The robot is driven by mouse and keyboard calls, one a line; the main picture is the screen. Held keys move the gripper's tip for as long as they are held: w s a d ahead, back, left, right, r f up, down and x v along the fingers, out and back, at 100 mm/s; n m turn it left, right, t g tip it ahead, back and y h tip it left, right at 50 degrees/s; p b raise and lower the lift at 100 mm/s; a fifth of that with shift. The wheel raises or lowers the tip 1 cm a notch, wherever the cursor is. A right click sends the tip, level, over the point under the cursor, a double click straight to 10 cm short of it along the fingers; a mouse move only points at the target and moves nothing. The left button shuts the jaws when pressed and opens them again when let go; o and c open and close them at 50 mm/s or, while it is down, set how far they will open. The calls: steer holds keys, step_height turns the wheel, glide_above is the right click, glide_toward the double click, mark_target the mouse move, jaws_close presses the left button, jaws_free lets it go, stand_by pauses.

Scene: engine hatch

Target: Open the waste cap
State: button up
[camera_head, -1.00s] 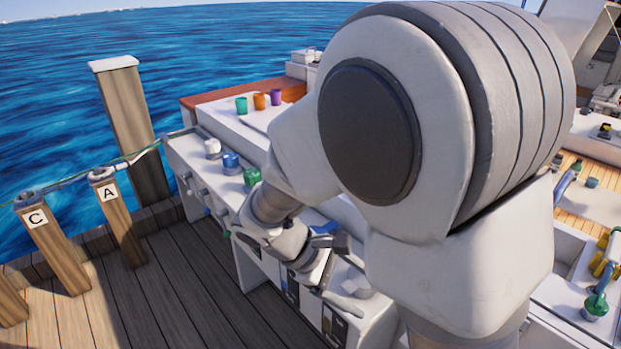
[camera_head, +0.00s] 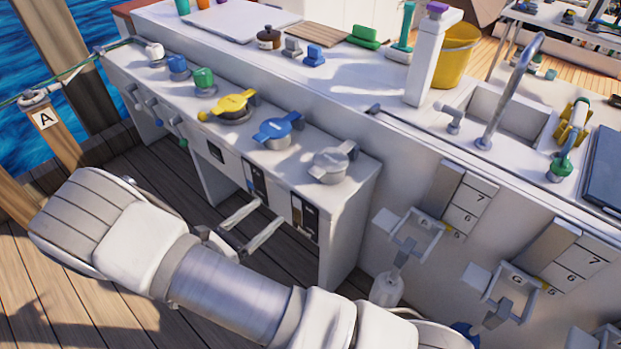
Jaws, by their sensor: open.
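Three lever-topped caps stand in a row on the white console (camera_head: 345,250): a yellow cap (camera_head: 233,105), a blue cap (camera_head: 278,128) and a grey-white cap (camera_head: 332,160). I cannot read which is the waste cap. All three look seated on the console top. Dark label plates (camera_head: 255,180) are on the console front below them. My gripper (camera_head: 271,211) is open and empty, its two pale fingers apart. It is in front of the console, lower than the caps and apart from them in the picture. My forearm crosses the lower left.
White, blue and green knobs (camera_head: 204,80) stand farther left on the console. A raised counter behind holds a brown pot (camera_head: 268,37), a yellow bucket (camera_head: 456,55) and a faucet (camera_head: 510,90). Levered boxes (camera_head: 410,235) are on the right wall. Wooden deck (camera_head: 40,290) is at left.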

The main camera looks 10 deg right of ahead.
mark_target(312, 175)
steer(key=b+x, duration=0.3)
steer(key=x, duration=1.3)
steer(key=shift+w+d, duration=0.2)
steer(key=shift+d, duration=0.15)
jaws_close()
stand_by(0.6)
